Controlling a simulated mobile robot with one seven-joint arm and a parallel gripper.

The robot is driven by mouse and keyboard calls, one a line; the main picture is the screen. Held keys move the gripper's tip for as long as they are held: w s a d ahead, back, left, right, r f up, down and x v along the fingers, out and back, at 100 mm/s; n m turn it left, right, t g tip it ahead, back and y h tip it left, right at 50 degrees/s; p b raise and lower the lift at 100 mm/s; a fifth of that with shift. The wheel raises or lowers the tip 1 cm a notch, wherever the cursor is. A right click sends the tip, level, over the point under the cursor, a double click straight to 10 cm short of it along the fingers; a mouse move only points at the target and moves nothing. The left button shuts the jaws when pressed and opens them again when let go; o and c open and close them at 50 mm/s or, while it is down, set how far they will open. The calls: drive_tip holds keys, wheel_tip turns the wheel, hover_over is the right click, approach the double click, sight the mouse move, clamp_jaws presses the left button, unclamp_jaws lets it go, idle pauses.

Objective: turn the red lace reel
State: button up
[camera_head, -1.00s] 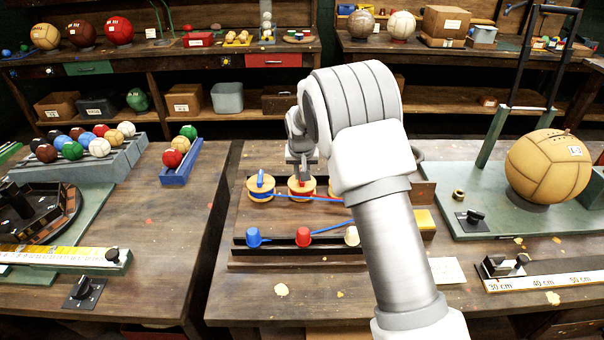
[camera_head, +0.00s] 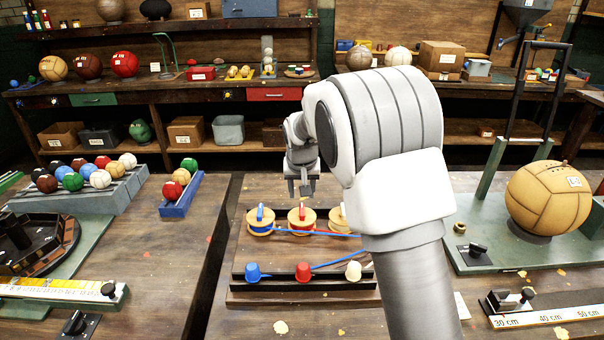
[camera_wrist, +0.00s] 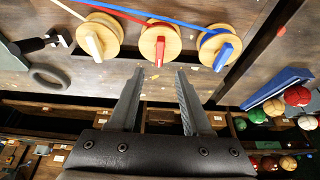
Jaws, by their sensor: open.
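The red lace reel (camera_head: 302,219) is a pale wooden disc with red lace and an upright red handle. It is the middle of three reels on a wooden board (camera_head: 240,270). The blue reel (camera_head: 260,220) is to its left and a reel with pale lace (camera_head: 340,218) to its right, partly hidden by my arm. In the wrist view the red reel (camera_wrist: 160,43) lies beyond my fingertips, between the white-handled and blue-handled reels. My gripper (camera_head: 302,192) is open and empty, above and behind the red reel, apart from it. Its two parallel fingers (camera_wrist: 158,72) show in the wrist view.
A large tan ball (camera_head: 548,198) is at right. A blue tray of small balls (camera_head: 180,200) is at left.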

drive_tip(key=v, duration=0.8)
drive_tip(key=shift+r, duration=0.3)
drive_tip(key=shift+s, duration=0.1)
drive_tip(key=s+d+r, duration=0.4)
drive_tip(key=s, duration=0.4)
drive_tip(key=s+d+r, duration=0.5)
drive_tip(key=s, duration=0.2)
drive_tip(key=s+d+f, duration=0.1)
drive_tip(key=s+d, duration=0.1)
drive_tip(key=s, duration=0.7)
drive_tip(key=s+d+f+t, duration=0.1)
drive_tip(key=s+d+f, duration=0.1)
drive_tip(key=s, duration=0.8)
drive_tip(key=shift+s, duration=0.2)
drive_tip(key=shift+s+d, duration=0.1)
drive_tip(key=shift+s, duration=0.05)
